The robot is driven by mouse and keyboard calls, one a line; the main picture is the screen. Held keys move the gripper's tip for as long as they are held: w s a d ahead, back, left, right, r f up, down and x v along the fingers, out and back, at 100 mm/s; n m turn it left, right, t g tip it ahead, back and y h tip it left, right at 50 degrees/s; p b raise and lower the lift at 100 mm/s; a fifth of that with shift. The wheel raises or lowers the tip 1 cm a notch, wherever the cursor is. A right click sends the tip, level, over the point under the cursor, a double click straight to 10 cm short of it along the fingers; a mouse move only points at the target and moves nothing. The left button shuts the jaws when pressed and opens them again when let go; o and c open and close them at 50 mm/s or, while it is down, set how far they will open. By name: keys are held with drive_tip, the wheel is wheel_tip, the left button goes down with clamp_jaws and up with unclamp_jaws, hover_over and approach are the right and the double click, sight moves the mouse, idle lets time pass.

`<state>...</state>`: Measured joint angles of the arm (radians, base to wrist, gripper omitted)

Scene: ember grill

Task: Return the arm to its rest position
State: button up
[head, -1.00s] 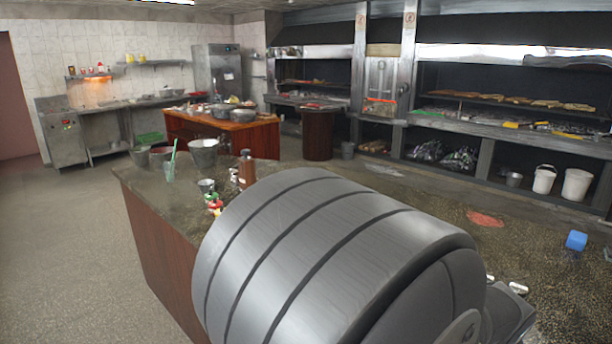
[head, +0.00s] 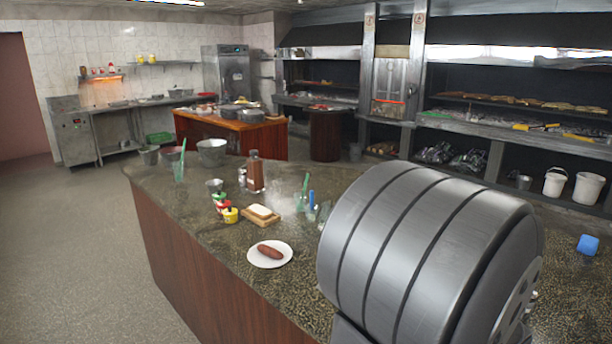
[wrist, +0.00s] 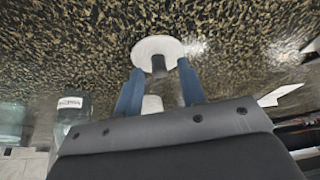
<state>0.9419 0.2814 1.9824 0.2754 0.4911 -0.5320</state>
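My gripper's two blue fingers (wrist: 158,86) show in the wrist view, spread apart. They frame a white round thing (wrist: 152,44) with a dark piece at its edge; I cannot tell if this is the plate seen in the head view. A small pale thing (wrist: 152,104) shows between the finger bases, and I see nothing clamped. In the head view the gripper itself does not show; my big grey arm link covers the right part of the counter.
A blue block (head: 588,245) lies far right. Bare counter lies left of the plate.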

drive_tip(key=shift+r, duration=0.15)
drive_tip(key=v, duration=1.1)
drive_tip(key=x, duration=1.1)
drive_tip(key=shift+f, duration=0.3)
wheel_tip(320, 180, up, 5)
drive_tip(key=shift+s+d+f, duration=0.1)
drive_tip(key=shift+s, duration=0.05)
drive_tip(key=s+d+r, duration=0.2)
drive_tip(key=s+r, duration=0.5)
drive_tip(key=s, duration=0.4)
drive_tip(key=w+d+r, duration=0.3)
drive_tip(key=w+d, duration=0.4)
drive_tip(key=d, duration=0.5)
drive_tip(key=w+f, duration=0.4)
drive_tip(key=w, duration=0.3)
drive_tip(key=shift+w+a, duration=0.15)
drive_tip(key=shift+a, duration=0.3)
drive_tip(key=shift+f, duration=0.1)
